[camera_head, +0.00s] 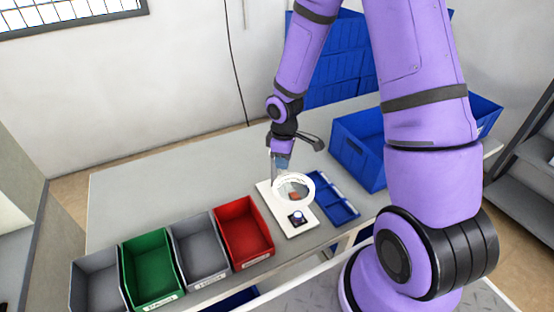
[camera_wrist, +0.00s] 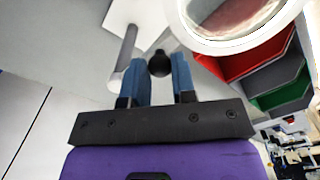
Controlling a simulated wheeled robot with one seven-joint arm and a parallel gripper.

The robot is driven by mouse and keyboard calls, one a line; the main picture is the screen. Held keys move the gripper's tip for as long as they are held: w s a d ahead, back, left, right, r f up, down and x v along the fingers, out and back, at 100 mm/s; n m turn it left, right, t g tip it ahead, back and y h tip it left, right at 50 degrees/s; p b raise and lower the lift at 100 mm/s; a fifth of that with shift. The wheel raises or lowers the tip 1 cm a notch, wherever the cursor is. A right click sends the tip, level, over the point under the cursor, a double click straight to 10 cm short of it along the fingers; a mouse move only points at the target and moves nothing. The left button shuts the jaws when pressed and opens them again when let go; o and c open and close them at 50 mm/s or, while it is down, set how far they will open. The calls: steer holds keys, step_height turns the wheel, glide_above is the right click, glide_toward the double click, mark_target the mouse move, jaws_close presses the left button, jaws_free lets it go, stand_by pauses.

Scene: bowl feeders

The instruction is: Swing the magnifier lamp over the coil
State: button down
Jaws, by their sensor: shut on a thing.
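The magnifier lamp (camera_head: 307,178) has a white ring head with a lens, low over the white board (camera_head: 272,207). A reddish-brown patch shows through the lens; I cannot tell what it is. A small dark square piece with a pale round top (camera_head: 297,218), perhaps the coil, lies on the board just in front of the ring, not covered by it. My gripper (camera_head: 279,164) is behind the ring's left side. In the wrist view the blue fingers of my gripper (camera_wrist: 160,78) are closed around a black ball knob (camera_wrist: 159,63); the lamp's ring (camera_wrist: 235,43) is upper right.
Grey, green (camera_head: 152,270) and red (camera_head: 243,232) bins stand in a row left of the board. A flat blue tray (camera_head: 333,197) lies right of it. A large blue bin (camera_head: 357,148) stands behind the tray. The table (camera_head: 150,195) is clear at the back left.

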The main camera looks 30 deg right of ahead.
steer(key=shift+d+n, duration=0.6)
steer(key=shift+n, duration=0.2)
steer(key=c, duration=0.9)
jaws_free()
step_height(320, 180, up, 11)
steer(key=shift+f, duration=0.1)
